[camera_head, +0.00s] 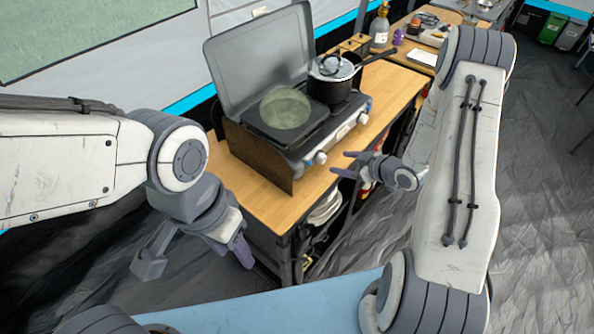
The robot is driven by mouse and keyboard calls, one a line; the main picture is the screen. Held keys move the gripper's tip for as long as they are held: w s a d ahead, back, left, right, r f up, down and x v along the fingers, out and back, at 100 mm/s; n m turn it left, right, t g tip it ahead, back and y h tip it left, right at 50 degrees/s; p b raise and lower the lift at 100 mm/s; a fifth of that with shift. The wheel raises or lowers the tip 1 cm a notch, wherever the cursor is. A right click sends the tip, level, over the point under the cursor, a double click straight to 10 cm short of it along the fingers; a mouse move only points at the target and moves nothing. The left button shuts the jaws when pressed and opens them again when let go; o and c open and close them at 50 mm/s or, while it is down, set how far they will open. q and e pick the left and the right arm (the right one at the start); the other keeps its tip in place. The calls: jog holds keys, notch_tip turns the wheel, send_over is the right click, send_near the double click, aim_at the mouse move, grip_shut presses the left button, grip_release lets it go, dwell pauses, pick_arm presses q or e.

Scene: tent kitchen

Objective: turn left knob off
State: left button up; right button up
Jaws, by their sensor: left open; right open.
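A camping stove (300,140) with its grey lid (258,58) raised stands on the wooden counter. Its front panel carries two pale knobs: the left knob (320,157) and the right knob (362,118). I cannot tell their settings. My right gripper (340,165) is open and empty, its fingers pointing left just in front of the left knob; I cannot tell whether they touch it. My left gripper (198,258) is open and empty, low at the left, in front of the counter and apart from the stove.
A greenish translucent round pan (285,107) sits on the left burner and a lidded pot (332,78) on the right one. A brown side panel (258,158) stands at the stove's left. The bare wooden counter edge (285,208) lies in front. Bottles and small items stand further back.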

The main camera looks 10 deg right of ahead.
jog(key=a+r+g+h, duration=0.3)
jog(key=a+r+h, duration=0.1)
jog(key=a+r, duration=0.4)
jog(key=s+a+r+g, duration=0.1)
jog(key=s+a+r, duration=0.2)
jog(key=s, duration=0.3)
jog(key=s+a+r+m+g+h+b, duration=0.1)
jog(key=s+a+r, duration=0.2)
jog(key=s+a, duration=0.2)
jog(key=shift+s+a+r+m+g, duration=0.2)
jog(key=shift+s+a+m+g, duration=0.15)
jog(key=shift+s, duration=0.2)
jog(key=s+a+r+g, duration=0.2)
jog(key=s, duration=0.7)
jog(key=s+a+r+g, duration=0.2)
jog(key=s, duration=0.7)
jog(key=shift+a+b, duration=0.2)
jog(key=shift+b, duration=0.2)
